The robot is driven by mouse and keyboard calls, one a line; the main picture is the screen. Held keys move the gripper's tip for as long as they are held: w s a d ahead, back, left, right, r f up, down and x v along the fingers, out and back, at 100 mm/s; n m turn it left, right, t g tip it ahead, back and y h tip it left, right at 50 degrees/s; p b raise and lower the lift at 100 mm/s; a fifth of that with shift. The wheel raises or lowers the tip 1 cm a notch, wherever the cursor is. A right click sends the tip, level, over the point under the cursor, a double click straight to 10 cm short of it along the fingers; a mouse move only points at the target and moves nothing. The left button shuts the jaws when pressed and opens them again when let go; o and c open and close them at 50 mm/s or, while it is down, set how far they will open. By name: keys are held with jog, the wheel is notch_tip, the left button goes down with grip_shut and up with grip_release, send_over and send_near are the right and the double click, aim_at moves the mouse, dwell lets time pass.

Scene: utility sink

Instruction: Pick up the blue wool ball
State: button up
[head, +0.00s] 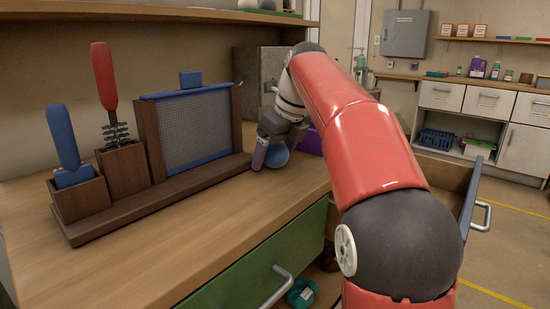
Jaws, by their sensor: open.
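A small rounded blue thing, which looks like the blue wool ball (278,156), sits on the wooden counter just right of the dark wooden rack. It is partly hidden by my gripper (268,158), which points down over it from above. One grey finger shows at the ball's left side, low near the counter. The other finger is hard to make out. My gripper is open, with the ball beside or between its fingers; I cannot tell whether they touch it.
The rack (160,190) with brushes and a mesh screen stands close left of my gripper. A purple object (311,141) is just behind. An open drawer below holds a teal item (302,293). The counter's front is clear.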

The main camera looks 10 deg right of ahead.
jog(key=shift+c, duration=0.4)
jog(key=c, duration=1)
jog(key=shift+r, duration=0.1)
